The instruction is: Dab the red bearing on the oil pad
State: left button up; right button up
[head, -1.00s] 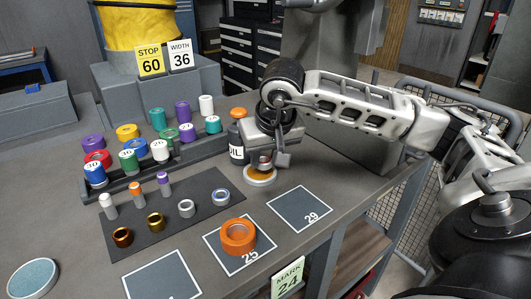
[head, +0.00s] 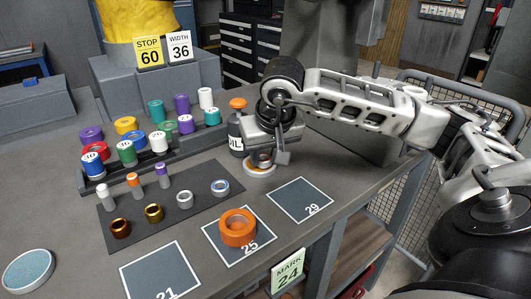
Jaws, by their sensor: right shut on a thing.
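My right gripper (head: 264,153) is shut on a small ring-like thing, the red bearing (head: 264,160), mostly hidden by the jaws so that little of its colour shows. It points down over the oil pad (head: 260,172), a round white-rimmed dish with an amber top. The bearing is at or just above the pad; I cannot tell whether they touch. The oil bottle (head: 236,132), dark with an orange cap, stands just behind and left of the pad. My left gripper is not in view.
A dark mat (head: 200,198) holds several metal rings and small pegs. Behind it a rack carries coloured rollers (head: 126,125). A large orange ring (head: 238,228) sits on square 25. Square 29 (head: 300,201) is empty. A round blue pad (head: 28,271) lies at front left.

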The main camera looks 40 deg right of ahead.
aim_at(266, 160)
jog(key=shift+f, duration=0.3)
jog(key=shift+f+b, duration=0.15)
jog(key=shift+b, duration=0.2)
dwell(0.7)
notch_tip(266, 160, up, 7)
jog(key=p, duration=0.5)
jog(key=shift+p, duration=0.35)
